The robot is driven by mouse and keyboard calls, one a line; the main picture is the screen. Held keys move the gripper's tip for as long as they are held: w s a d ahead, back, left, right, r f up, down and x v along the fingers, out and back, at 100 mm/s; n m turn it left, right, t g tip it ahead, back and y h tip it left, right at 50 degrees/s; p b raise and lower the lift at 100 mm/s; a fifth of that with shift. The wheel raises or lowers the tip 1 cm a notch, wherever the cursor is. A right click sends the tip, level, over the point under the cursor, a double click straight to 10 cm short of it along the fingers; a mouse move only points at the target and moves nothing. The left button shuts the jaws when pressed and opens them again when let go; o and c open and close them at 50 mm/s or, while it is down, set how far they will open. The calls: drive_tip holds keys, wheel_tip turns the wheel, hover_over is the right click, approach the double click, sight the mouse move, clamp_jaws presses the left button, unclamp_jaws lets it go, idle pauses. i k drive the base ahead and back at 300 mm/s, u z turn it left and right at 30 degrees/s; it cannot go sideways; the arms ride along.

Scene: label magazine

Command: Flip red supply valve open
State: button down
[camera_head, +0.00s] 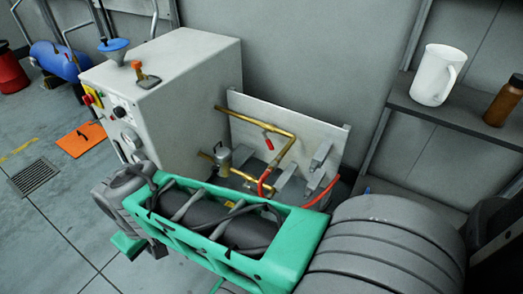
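A small red valve handle (268,141) sits on the upper brass pipe (262,126), in front of a pale upright panel (315,132). It hangs down at a slant from the pipe; whether the valve is open or closed I cannot tell. A lower brass pipe (252,183) runs behind my arm, with a grey metal cylinder (224,158) on it. A red hose (263,184) comes off the brass pipework. My green and grey arm crosses the foreground and hides the area below the pipes. I cannot make out my gripper's fingers.
A grey cabinet (165,85) with knobs stands left of the panel; a blue funnel (114,47) is on its top. A shelf (452,112) at right holds a white jug (437,75) and a brown bottle (505,101). An orange sheet (81,139) and a drain grate (34,176) are on the floor.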

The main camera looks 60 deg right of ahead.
sight(267, 142)
drive_tip(key=u, duration=0.5)
drive_tip(key=k, duration=1.15)
drive_tip(key=u, duration=0.95)
drive_tip(key=i, duration=1.3)
drive_tip(key=z, duration=0.7)
drive_tip(key=i, duration=0.7)
drive_tip(key=z, duration=1.5)
drive_tip(key=i, duration=0.9)
drive_tip(key=z, duration=0.15)
